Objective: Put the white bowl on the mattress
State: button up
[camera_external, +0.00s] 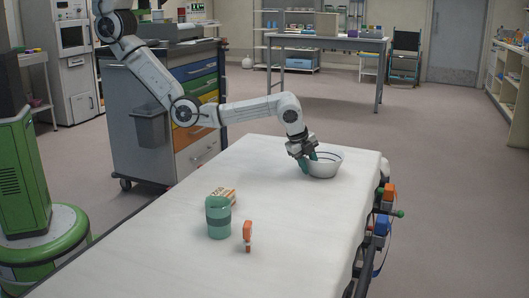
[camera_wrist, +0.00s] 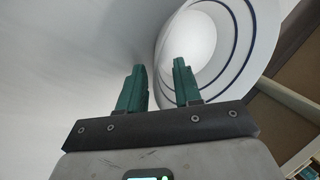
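The white bowl (camera_external: 328,165) with dark rings sits upright on the far end of the white mattress (camera_external: 290,215), near its right edge. My gripper (camera_external: 307,165) is low at the bowl's left side. In the wrist view its two green fingers (camera_wrist: 162,82) stand apart, with a clear gap between them. The bowl (camera_wrist: 222,45) shows there beyond and to the right; the right finger overlaps its inside and the left finger is over the white mattress. The bowl's near wall seems to lie between the fingers; contact cannot be told.
A green cup (camera_external: 218,218), a small orange-and-white box (camera_external: 222,196) and an orange clip-like object (camera_external: 247,236) stand on the nearer part of the mattress. A drawer cart (camera_external: 180,105) is behind left. Blue and orange fittings (camera_external: 384,215) hang along the right edge.

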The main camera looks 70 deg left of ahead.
jog(key=p+v, duration=0.2)
jog(key=v, duration=1)
jog(key=shift+r, duration=0.1)
